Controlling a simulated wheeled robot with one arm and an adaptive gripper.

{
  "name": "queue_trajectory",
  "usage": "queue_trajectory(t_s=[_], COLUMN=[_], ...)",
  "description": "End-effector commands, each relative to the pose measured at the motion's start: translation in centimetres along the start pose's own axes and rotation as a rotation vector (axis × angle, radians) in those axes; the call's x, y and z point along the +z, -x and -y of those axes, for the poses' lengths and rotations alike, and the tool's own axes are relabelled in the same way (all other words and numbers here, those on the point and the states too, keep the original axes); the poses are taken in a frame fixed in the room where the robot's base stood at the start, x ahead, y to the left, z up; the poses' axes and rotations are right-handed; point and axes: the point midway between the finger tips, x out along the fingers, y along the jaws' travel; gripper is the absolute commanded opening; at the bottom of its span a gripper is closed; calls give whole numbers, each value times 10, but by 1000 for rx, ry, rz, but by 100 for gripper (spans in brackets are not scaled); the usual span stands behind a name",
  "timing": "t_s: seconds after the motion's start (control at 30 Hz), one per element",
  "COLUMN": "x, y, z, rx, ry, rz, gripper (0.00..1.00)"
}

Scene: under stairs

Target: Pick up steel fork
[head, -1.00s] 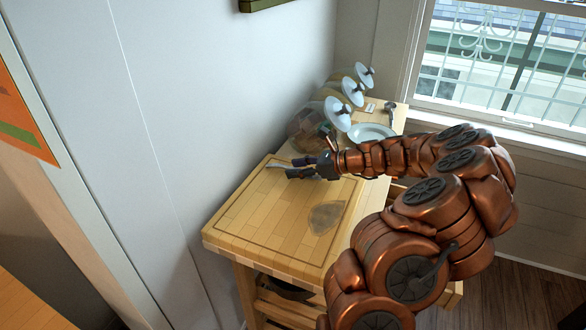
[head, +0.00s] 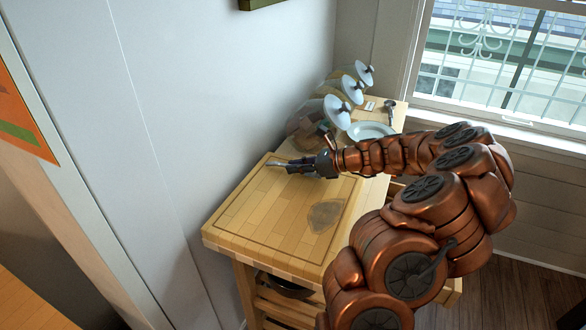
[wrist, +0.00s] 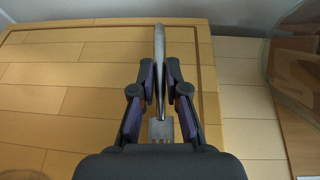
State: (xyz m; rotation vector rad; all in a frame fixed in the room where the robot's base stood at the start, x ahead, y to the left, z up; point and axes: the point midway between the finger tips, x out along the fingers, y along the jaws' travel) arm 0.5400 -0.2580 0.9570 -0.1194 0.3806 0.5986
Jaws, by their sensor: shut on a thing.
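The steel fork (wrist: 160,129) is held between the fingers of my gripper (wrist: 160,84) in the wrist view. Its tines point toward the palm and its handle extends past the fingertips. In the head view, my gripper (head: 300,165) is shut near the back left of the wooden cutting-board top, with the grey fork handle (head: 275,163) sticking out to the left. The fingers hide the fork's middle. I cannot tell whether the fork touches the wood or is just above it.
Behind my gripper stand glass jars with pale lids (head: 337,112). The wall runs close along the left.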

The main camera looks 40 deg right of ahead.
Motion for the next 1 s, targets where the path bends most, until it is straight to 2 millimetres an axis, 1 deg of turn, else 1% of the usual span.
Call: queue_trajectory(t_s=[0.23,0.37,0.47,0.5,0.67,0.8,1.0], x=[4,16,29,31,18,7,-5], y=[2,7,12,17,51,85,128], z=[0,1,1,2,10,17,24], rx=[-1,-2,-4,-6,-7,-9,-6], ry=[2,4,3,2,-2,0,0], rz=[0,-1,-1,-2,-1,-2,-2], gripper=[0,0,0,0,0,0,0])
